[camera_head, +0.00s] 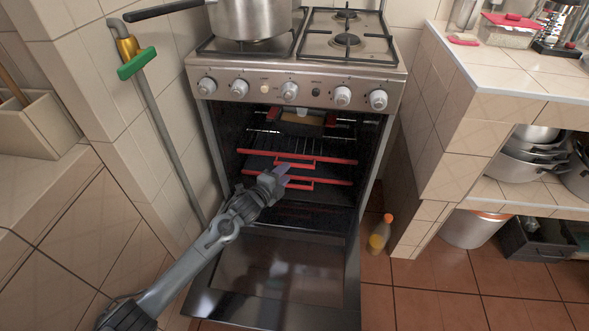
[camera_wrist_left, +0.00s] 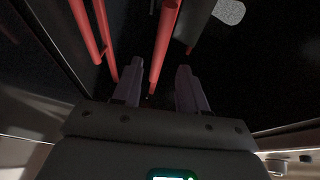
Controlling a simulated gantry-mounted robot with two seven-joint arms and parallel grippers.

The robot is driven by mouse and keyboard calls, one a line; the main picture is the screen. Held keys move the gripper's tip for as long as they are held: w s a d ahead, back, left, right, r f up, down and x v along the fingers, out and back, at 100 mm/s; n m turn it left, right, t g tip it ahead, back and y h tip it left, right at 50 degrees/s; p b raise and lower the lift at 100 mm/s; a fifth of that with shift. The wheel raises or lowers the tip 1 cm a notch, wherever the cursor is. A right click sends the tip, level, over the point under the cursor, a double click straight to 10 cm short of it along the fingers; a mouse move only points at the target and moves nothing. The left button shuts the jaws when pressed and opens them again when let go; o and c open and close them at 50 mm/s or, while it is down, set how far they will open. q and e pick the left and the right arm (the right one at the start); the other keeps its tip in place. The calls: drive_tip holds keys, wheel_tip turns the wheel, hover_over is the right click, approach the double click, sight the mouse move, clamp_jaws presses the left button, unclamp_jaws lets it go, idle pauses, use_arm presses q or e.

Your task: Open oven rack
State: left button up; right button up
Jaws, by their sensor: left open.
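The oven (camera_head: 290,90) stands open, with its door (camera_head: 285,270) folded down in front. Inside are an upper oven rack (camera_head: 335,160) and a lower one (camera_head: 335,182), each with a red front bar and red handle. My left gripper (camera_head: 284,175) is open at the rack fronts, its fingertips close to the lower red bar. In the left wrist view, a red bar (camera_wrist_left: 164,45) reaches in between the two open fingers (camera_wrist_left: 159,88); I cannot tell whether they touch it. Another pair of red bars (camera_wrist_left: 90,30) lies to the left. My right gripper is not in view.
A dish (camera_head: 300,118) sits high inside the oven. A pot (camera_head: 250,18) stands on the stove top. A bottle (camera_head: 381,233) stands on the floor right of the door. A tiled counter (camera_head: 500,75) is at the right, and a grey pipe (camera_head: 160,120) runs at the left.

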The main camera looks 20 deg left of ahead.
sight(293, 166)
use_arm(q)
drive_tip(key=shift+b+x, duration=2)
drive_tip(key=shift+x, duration=1.55)
clamp_jaws()
